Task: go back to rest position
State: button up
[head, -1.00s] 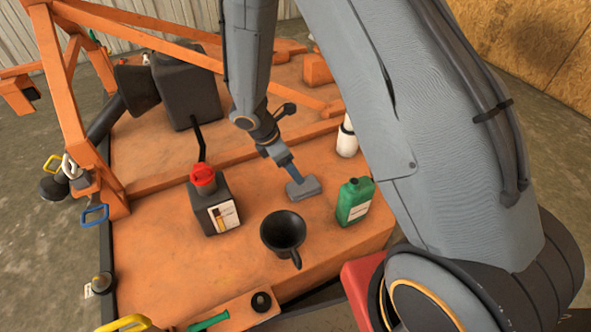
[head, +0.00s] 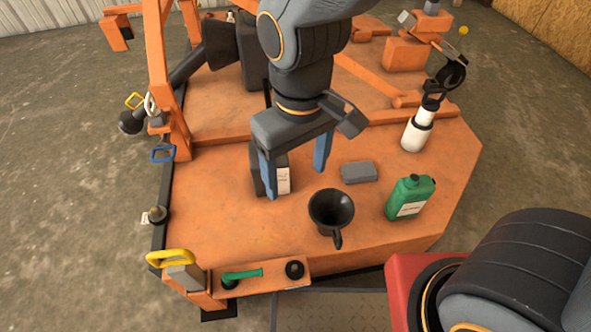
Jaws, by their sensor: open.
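My gripper (head: 296,182) hangs over the orange deck, left of centre in the head view. Its two blue fingers are spread wide apart with nothing held between them. A dark can with a white label (head: 283,180) stands behind the fingers and is partly hidden by them; its top is hidden. A grey block (head: 358,172) lies flat on the deck to the right of the gripper, apart from it. My arm reaches in from the top of the picture.
A black funnel (head: 331,210) stands in front of the gripper. A green bottle (head: 410,197) and a white bottle (head: 417,134) stand to the right. Orange frame posts (head: 160,80) rise at the left. The deck (head: 228,225) is clear at front left.

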jog(key=shift+s+a+r+m, duration=0.1)
jog(key=shift+s+r+m, duration=0.15)
jog(key=shift+s, duration=0.35)
dwell(0.8)
jog(key=d+r+m+p, duration=0.3)
jog(key=d+r+p, duration=0.7)
jog(key=r+p, duration=0.3)
jog(key=d+r+m+p, duration=0.4)
jog(key=d+r+p, duration=0.6)
jog(key=r+p, duration=0.3)
jog(key=shift+d+p, duration=0.15)
jog(key=shift+p, duration=0.6)
jog(key=shift+o, duration=0.5)
jog(key=shift+r, duration=0.1)
